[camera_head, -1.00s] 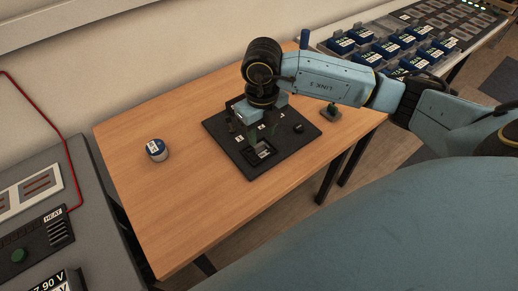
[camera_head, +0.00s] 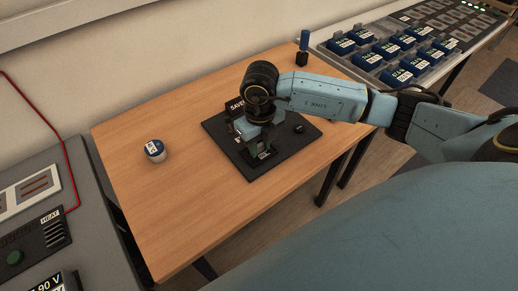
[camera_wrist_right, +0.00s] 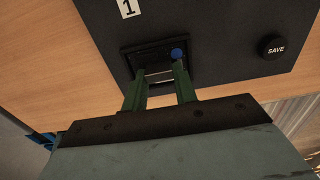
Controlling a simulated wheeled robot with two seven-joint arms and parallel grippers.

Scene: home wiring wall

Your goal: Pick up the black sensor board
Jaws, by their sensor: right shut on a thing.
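The black sensor board (camera_wrist_right: 150,57) sits in a dark recess near the edge of the black fixture plate (camera_wrist_right: 225,45), with a round blue part on it at the right. My right gripper (camera_wrist_right: 161,82) is over the recess, its two green fingers shut on the board. In the head view my right gripper (camera_head: 258,148) points down at the front end of the fixture plate (camera_head: 287,150) and hides most of the board. I cannot tell whether the board is raised from the recess. My left gripper is not in view.
A black SAVE button (camera_wrist_right: 273,46) is on the plate. A blue-handled tool (camera_head: 303,48) stands at the back. Racks of blue blocks (camera_head: 395,70) are at the right.

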